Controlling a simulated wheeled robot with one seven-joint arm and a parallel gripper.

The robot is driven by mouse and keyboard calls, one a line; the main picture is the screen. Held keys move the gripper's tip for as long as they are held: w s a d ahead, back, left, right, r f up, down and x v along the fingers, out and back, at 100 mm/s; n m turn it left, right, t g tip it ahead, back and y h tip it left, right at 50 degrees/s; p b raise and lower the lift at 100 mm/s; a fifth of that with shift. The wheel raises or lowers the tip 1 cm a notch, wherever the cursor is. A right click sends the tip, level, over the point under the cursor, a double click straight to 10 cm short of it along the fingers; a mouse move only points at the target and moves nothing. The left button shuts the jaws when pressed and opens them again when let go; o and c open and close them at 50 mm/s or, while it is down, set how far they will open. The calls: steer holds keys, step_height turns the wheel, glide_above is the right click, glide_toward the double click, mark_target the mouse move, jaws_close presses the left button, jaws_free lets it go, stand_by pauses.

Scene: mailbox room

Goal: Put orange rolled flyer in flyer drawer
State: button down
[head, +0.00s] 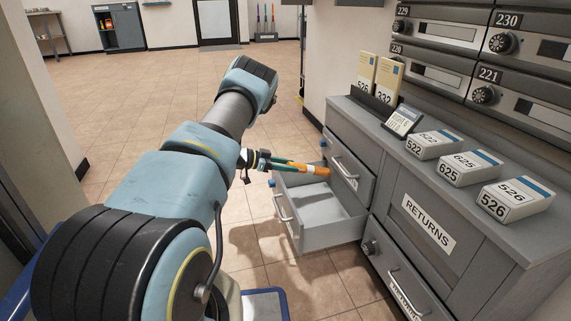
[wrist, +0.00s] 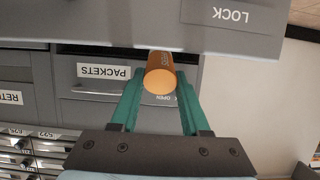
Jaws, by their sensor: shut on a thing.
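The orange rolled flyer (head: 317,169) is in my gripper (head: 300,166), whose green fingers are shut on it. It is held level, above the open drawer (head: 325,207) of the grey cabinet, near the drawer's back and the cabinet front. In the wrist view the round end of the flyer (wrist: 160,82) shows between the fingers (wrist: 158,100). The open drawer is pulled well out; the part of its inside that I see is bare. Its front label cannot be read, so I cannot tell its name.
A closed drawer front with a handle (head: 346,168) is just right of the flyer. Further right are a RETURNS panel (head: 428,222) and, on the counter, numbered boxes (head: 470,167). Mailboxes (head: 520,80) rise above. The wrist view shows a PACKETS label (wrist: 103,71). Floor left is free.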

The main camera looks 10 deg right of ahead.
steer(key=shift+d+f, duration=0.1)
steer(key=shift+f, duration=0.2)
steer(key=shift+c, duration=1.5)
jaws_free()
